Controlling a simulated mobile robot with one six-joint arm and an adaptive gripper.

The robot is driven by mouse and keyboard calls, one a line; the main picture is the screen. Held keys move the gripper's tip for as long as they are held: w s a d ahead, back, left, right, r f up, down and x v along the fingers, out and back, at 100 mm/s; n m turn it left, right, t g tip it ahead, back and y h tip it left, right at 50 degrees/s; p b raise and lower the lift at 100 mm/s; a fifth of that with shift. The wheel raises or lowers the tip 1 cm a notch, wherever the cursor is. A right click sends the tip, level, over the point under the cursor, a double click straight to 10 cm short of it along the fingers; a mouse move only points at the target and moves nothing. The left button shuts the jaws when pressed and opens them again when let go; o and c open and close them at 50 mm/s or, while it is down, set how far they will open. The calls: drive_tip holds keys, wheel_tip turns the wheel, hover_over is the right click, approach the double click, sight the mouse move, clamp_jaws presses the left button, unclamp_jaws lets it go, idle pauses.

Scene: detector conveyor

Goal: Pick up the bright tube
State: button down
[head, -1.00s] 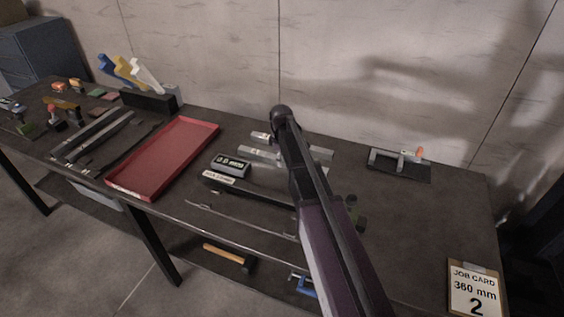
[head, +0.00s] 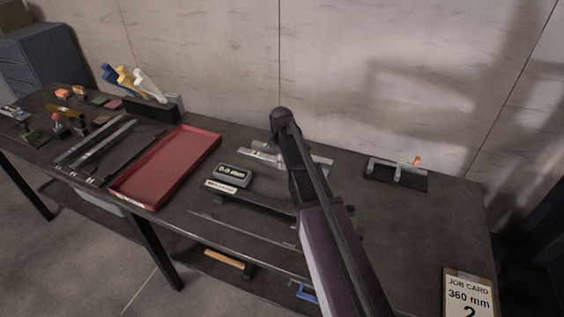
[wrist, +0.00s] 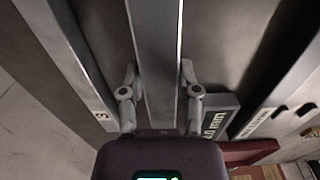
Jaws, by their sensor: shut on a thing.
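The bright tube (wrist: 158,55) is a light grey, straight-sided bar running up the middle of the wrist view. My gripper (wrist: 158,82) has one finger on each side of it and is shut on it. In the head view, light metal bars (head: 252,157) lie on the bench behind my arm. My arm covers their middle and my fingers, so I cannot tell there which bar is held or whether it is clear of the bench.
A small grey labelled box (head: 233,175) and a dark labelled piece (head: 221,189) lie in front of the bars. A red tray (head: 125,190) is to their left. A clamp-like fixture (head: 397,178) stands at right. Bare bench lies right of my arm.

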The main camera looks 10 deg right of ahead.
drive_tip(key=shift+r+p, duration=2.75)
drive_tip(key=shift+r, duration=0.35)
